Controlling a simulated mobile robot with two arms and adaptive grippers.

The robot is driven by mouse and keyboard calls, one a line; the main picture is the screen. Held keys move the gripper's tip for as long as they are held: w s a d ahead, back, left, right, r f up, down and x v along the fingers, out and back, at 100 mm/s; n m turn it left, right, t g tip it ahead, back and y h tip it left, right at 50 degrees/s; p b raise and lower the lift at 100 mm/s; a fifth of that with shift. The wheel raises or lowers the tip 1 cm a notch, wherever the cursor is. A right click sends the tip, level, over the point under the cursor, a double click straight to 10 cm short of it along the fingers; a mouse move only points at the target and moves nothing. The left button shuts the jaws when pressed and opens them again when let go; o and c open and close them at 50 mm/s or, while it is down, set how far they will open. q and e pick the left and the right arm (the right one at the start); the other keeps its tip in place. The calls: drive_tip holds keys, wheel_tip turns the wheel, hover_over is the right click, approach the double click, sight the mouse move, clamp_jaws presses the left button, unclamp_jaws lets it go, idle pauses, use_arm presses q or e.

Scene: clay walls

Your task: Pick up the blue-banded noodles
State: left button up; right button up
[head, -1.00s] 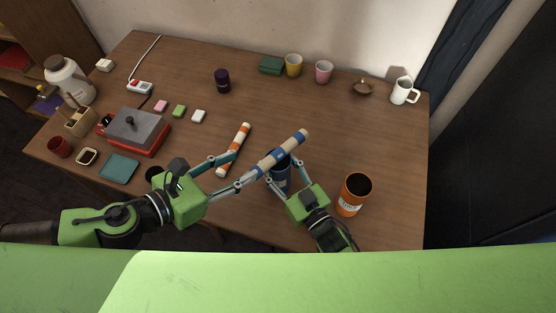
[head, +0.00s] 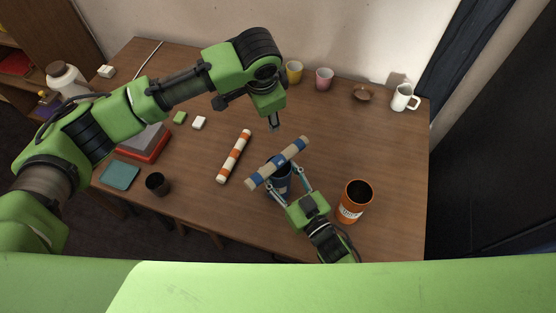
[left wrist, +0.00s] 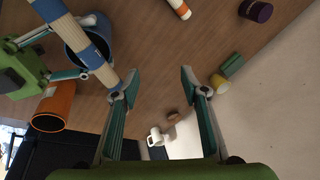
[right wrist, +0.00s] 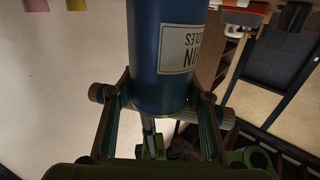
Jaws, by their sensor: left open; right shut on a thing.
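The blue-banded noodles (head: 291,152) are a beige roll with blue bands. They lie slantwise across the mouth of a blue canister (head: 283,186); I cannot tell how firmly they rest. My right gripper (head: 289,190) is shut on that canister, whose printed label shows in the right wrist view (right wrist: 180,48). My left gripper (head: 273,128) is open and empty, above and behind the roll, pointing down. In the left wrist view the roll (left wrist: 77,35) is left of the open fingers (left wrist: 160,84), one end close to the left fingertip. An orange-banded roll (head: 234,156) lies on the table.
An orange canister (head: 355,201) stands to the right and a dark cup (head: 157,184) to the left on the wooden table (head: 330,120). Yellow (head: 294,72) and pink (head: 324,78) cups, a brown dish (head: 362,93) and a white mug (head: 404,98) line the back.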

use_arm(q)
drive_tip(key=s+d+r+n+g, duration=0.3)
drive_tip(key=s+d+r, duration=0.2)
drive_tip(key=s, duration=0.1)
hover_over(287, 151)
drive_tip(key=shift+g, duration=0.3)
drive_tip(key=f, duration=0.6)
drive_tip(key=shift+s+f, duration=0.25)
drive_tip(key=shift+f, duration=0.1)
drive_tip(key=shift+w+f, duration=0.15)
drive_tip(key=shift+f, duration=1.2)
drive_tip(key=shift+w+f, duration=0.1)
drive_tip(key=shift+f, duration=1.25)
clamp_jaws()
